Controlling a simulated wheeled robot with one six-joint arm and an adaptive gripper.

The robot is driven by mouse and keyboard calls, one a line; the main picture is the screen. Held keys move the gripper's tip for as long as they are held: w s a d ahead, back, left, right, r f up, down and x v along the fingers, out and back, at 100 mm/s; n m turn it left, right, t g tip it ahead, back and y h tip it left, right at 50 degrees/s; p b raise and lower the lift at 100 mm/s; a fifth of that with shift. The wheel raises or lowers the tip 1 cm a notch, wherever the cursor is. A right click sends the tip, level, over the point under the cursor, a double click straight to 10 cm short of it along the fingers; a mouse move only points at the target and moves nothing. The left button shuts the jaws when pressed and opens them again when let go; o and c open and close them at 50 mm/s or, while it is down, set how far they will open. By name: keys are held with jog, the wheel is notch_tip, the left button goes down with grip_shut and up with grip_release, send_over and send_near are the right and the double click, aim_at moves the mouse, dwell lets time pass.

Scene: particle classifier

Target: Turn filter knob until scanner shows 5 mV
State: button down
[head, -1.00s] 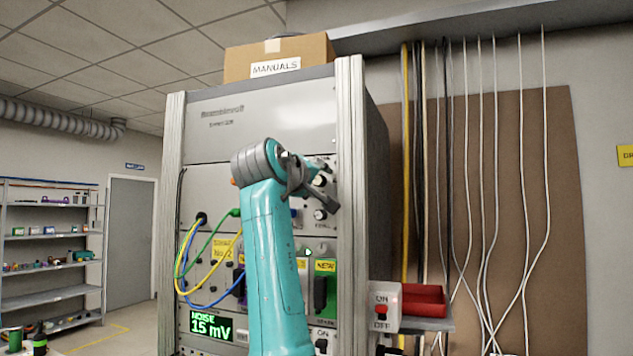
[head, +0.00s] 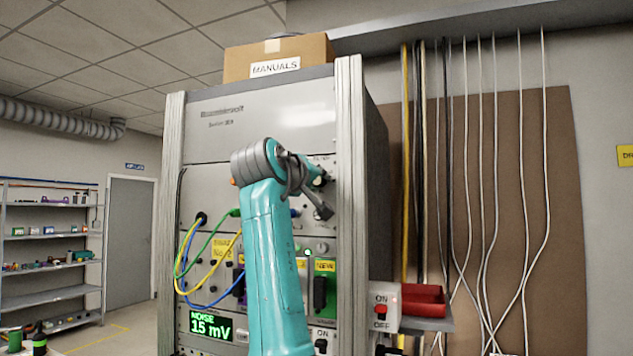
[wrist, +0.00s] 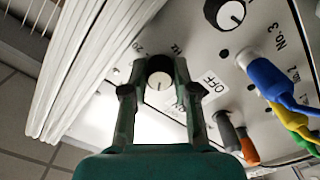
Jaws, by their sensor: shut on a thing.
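The filter knob (wrist: 160,80), black with a pale face and a dark pointer line, sits between the two fingers of my gripper (wrist: 159,74) in the wrist view. The fingers are shut on it from both sides. The print around it includes "20", "Hz" and "OFF". In the head view my gripper (head: 321,198) is at the rack's upper right panel, and my arm hides part of that panel. The scanner display (head: 211,325) shows "NOISE 15 mV" in green, low on the rack.
Another black knob (wrist: 225,14) and blue, yellow and green plugs (wrist: 268,78) lie close by in the wrist view. The metal rack post (head: 350,200) stands just right of my gripper.

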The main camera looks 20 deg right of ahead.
jog(key=m, duration=0.6)
jog(key=shift+m, duration=0.4)
dwell(0.4)
jog(key=c, duration=0.9)
grip_release()
jog(key=v, duration=1.2)
